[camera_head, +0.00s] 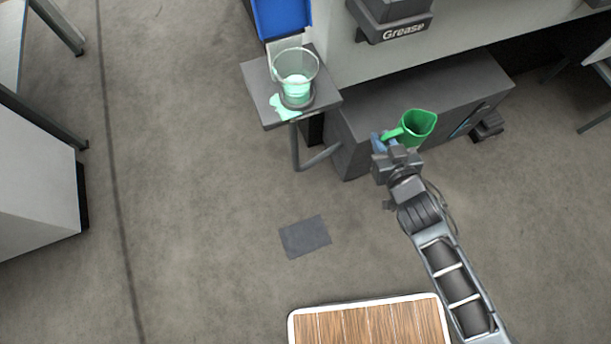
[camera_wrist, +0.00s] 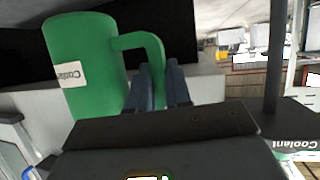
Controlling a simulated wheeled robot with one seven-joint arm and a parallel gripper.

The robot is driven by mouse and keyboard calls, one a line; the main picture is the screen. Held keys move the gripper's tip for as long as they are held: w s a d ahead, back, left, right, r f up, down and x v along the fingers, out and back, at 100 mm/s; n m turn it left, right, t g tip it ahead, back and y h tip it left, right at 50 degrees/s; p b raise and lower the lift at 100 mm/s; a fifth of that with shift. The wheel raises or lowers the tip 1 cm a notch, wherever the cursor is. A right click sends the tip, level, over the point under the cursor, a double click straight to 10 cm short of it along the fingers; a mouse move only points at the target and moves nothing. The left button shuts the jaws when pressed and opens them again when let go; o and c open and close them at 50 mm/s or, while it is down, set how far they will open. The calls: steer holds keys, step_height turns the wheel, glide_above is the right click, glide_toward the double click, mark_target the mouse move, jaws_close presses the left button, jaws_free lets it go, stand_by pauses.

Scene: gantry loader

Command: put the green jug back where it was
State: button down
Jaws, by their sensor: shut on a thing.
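The green jug (camera_head: 418,126) is held up by my gripper (camera_head: 384,140) in the head view, in front of and above a dark grey cabinet. In the wrist view the green jug (camera_wrist: 88,62) fills the upper left, with a white label on its side. My gripper (camera_wrist: 160,88) is shut on the jug's handle. The jug's mouth faces the head camera, and I cannot see any liquid inside it. The place where the jug stood before cannot be told from these frames.
A clear container (camera_head: 297,68) with pale green liquid stands on a small grey stand (camera_head: 262,88), with a green spill beside it. A blue bin (camera_head: 283,16) and a "Grease" box (camera_head: 392,20) are behind. A wooden-topped surface (camera_head: 370,322) is near. A dark mat (camera_head: 305,237) lies on open floor.

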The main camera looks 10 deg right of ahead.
step_height(320, 180, down, 16)
steer(key=s+a+n+y+b, duration=0.2)
steer(key=b, duration=0.6)
steer(key=s+a+f+n+g+y+b, duration=0.25)
steer(key=s+f+b, duration=0.35)
steer(key=f, duration=0.5)
steer(key=s+a+f+n+g+y+b, duration=0.1)
steer(key=s+a+f+n+y+b, duration=0.15)
steer(key=s+f+b, duration=0.55)
steer(key=s+a+f+n+g+y+b, duration=0.1)
steer(key=s+a+f+n+y+b, duration=0.3)
steer(key=f, duration=0.9)
steer(key=w+a+f+b, duration=0.1)
steer(key=a+f+b, duration=0.2)
steer(key=w+a+f+m+h+b, duration=0.1)
steer(key=a+f+b, duration=0.3)
steer(key=w+a+f+m+b, duration=0.1)
steer(key=a+f+b, duration=0.2)
steer(key=f+b, duration=0.1)
steer(key=shift+w+a+f+h, duration=0.1)
steer(key=shift+w+a+h, duration=0.25)
steer(key=shift+w+h, duration=0.05)
